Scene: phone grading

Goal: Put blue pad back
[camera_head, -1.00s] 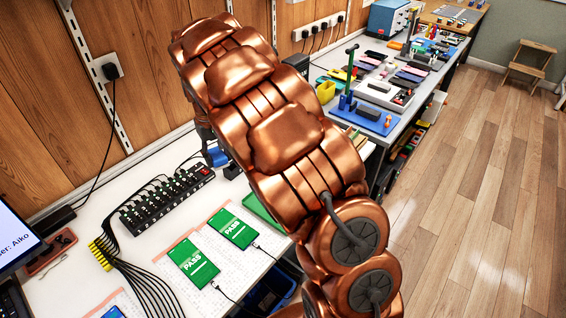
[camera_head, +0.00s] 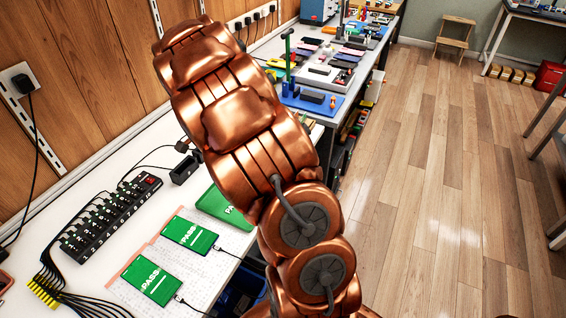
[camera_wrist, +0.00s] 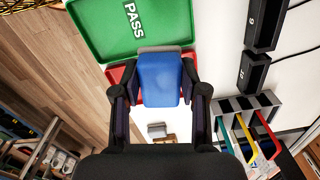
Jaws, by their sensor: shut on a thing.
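The blue pad (camera_wrist: 158,76) shows in the wrist view as a small blue block with a paler grey-blue far edge. My gripper (camera_wrist: 158,88) is shut on it, with one dark finger on each side. In the head view my copper-coloured arm hides the gripper and the pad. Beyond the pad in the wrist view is a green tray marked PASS (camera_wrist: 110,22). A red surface (camera_wrist: 116,74) shows partly behind the pad. I cannot tell how far the pad is above the bench.
A grey rack with coloured dividers (camera_wrist: 246,118) and black numbered holders (camera_wrist: 254,70) stand on the white bench. In the head view, phones with green PASS screens (camera_head: 190,234), a black hub (camera_head: 108,218) and a farther bench with a blue mat (camera_head: 312,100) show.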

